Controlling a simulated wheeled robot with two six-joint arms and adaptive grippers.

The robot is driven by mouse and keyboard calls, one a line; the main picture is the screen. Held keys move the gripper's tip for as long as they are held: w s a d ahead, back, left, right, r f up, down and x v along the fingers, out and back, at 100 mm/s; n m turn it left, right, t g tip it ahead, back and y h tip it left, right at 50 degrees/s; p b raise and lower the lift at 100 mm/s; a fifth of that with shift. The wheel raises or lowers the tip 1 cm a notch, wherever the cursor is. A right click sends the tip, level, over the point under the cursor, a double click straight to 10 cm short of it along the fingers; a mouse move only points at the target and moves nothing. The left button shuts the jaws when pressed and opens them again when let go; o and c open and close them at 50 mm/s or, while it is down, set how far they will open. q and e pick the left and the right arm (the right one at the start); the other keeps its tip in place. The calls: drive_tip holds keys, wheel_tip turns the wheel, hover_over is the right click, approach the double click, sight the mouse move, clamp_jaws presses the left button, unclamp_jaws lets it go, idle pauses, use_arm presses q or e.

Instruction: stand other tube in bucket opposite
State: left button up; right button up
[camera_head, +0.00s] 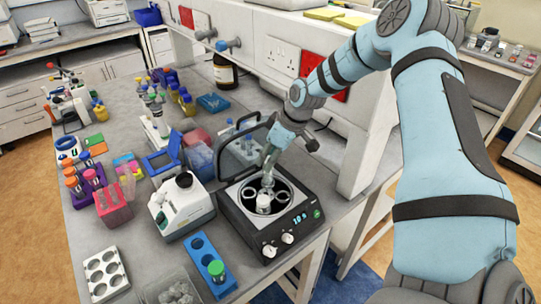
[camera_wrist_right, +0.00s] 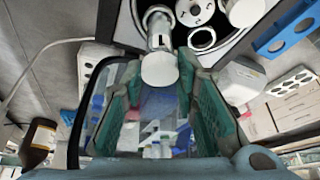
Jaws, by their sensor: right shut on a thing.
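The centrifuge (camera_head: 240,222) stands open on the bench, its clear lid (camera_head: 232,155) raised behind the rotor. Round buckets sit in the bowl around a pale hub (camera_head: 264,201); one empty bucket ring (camera_wrist_right: 202,40) shows in the wrist view. My right gripper (camera_head: 269,160) is over the back of the bowl. In the wrist view its green-padded fingers are shut on a white-capped tube (camera_wrist_right: 160,70). The tube's far end points at a bucket ring (camera_wrist_right: 157,14); I cannot tell whether it is inside it. My left gripper is out of view.
A blue rack (camera_head: 211,262) with a green-capped tube (camera_head: 216,270) stands in front of the centrifuge. A white device (camera_head: 180,205) is close on its left. The wall panel and sockets (camera_head: 283,55) rise behind. The raised lid is close beside my right gripper.

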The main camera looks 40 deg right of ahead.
drive_tip(key=shift+f, duration=0.15)
drive_tip(key=shift+f+b, duration=1)
drive_tip(key=shift+f, duration=0.15)
drive_tip(key=shift+f+b, duration=1)
drive_tip(key=shift+f, duration=0.2)
drive_tip(key=o, duration=1)
